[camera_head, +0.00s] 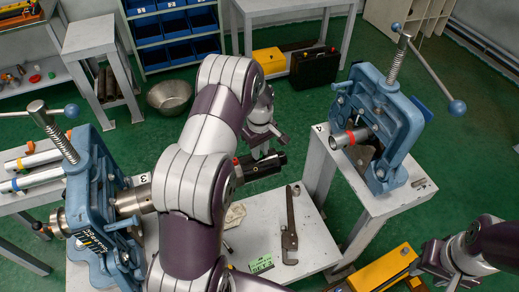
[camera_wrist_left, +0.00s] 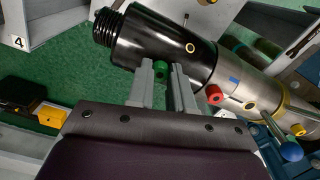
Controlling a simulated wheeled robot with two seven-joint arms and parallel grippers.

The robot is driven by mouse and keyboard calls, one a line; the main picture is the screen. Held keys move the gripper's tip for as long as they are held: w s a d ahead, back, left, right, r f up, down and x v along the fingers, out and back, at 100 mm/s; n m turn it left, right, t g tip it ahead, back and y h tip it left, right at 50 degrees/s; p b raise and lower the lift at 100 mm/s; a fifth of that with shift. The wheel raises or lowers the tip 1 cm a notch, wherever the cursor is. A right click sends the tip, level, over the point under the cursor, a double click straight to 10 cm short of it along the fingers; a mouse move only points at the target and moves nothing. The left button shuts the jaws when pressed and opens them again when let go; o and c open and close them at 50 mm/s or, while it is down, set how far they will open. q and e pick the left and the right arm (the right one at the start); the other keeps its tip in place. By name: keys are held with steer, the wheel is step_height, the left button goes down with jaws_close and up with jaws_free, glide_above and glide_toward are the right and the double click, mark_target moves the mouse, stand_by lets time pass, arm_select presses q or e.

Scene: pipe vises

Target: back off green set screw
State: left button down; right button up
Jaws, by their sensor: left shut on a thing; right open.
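The green set screw (camera_wrist_left: 160,70) sticks out of the side of a black cylindrical fitting (camera_wrist_left: 148,40) in the left wrist view. My left gripper (camera_wrist_left: 164,78) is shut on this screw, with one finger on each side of it. A red set screw (camera_wrist_left: 215,95) stands further right along the same metal body. In the head view the black fitting (camera_head: 262,168) shows beside my left gripper (camera_head: 268,149), and my arm hides much of the pipe behind it. The green screw is not clear there. My right gripper (camera_head: 436,262) is open and empty at lower right.
A blue vise (camera_head: 92,190) stands at left, with the metal pipe (camera_head: 135,201) in it. Another blue vise (camera_head: 380,125) stands on the right bench. A pipe wrench (camera_head: 290,225) lies on the white table (camera_head: 318,245). A yellow case (camera_head: 388,268) is near my right gripper.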

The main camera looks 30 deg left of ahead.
arm_select(q)
steer(key=shift+s+d+f+n, duration=0.1)
steer(key=shift+s+f+n, duration=0.15)
steer(key=shift+n, duration=0.15)
steer(key=c, duration=1)
jaws_free()
steer(key=shift+w+r, duration=0.1)
steer(key=shift+w, duration=0.05)
steer(key=shift+w+r, duration=0.1)
steer(key=shift+r, duration=0.15)
step_height(320, 180, up, 6)
steer(key=shift+f+b, duration=0.1)
steer(key=shift+b, duration=0.9)
step_height(320, 180, up, 6)
steer(key=p, duration=0.2)
steer(key=shift+p, duration=0.3)
